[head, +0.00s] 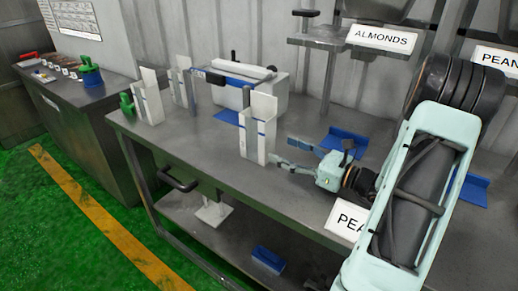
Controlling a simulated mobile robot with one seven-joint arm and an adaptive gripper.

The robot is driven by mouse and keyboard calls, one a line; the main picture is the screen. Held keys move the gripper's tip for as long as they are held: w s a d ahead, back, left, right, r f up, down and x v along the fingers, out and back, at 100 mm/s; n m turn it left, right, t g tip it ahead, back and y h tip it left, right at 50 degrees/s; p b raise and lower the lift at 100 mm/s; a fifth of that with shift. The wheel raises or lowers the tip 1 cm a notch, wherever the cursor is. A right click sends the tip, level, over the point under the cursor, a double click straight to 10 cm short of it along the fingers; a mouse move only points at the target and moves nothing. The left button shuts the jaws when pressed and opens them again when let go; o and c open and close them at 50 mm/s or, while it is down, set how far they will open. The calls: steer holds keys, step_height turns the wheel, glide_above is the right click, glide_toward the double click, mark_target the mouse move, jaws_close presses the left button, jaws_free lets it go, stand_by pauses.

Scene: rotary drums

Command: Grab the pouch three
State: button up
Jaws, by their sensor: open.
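Three white upright pouch-like items with blue bands stand on the grey metal table (200,150). One is at the left (150,100), one is behind it (181,87), and the nearest to my gripper is in the middle (257,135). I cannot read any number on them, so I cannot tell which is pouch three. My gripper (280,150) is open, its fingers pointing left, just right of the middle item. Its fingertips look close to that item's right side; whether they touch it is unclear. Nothing shows between the fingers.
A white and blue machine (240,85) stands behind the items. Blue trays (343,138) lie behind my gripper. A shelf with an ALMONDS sign (382,38) rises at the back. A side bench (85,100) is at far left.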

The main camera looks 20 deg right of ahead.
mark_target(258, 140)
steer(key=x, duration=0.9)
steer(key=shift+a+r+b, duration=0.25)
steer(key=shift+a+b, duration=0.15)
steer(key=shift+a, duration=0.1)
steer(key=c, duration=1.3)
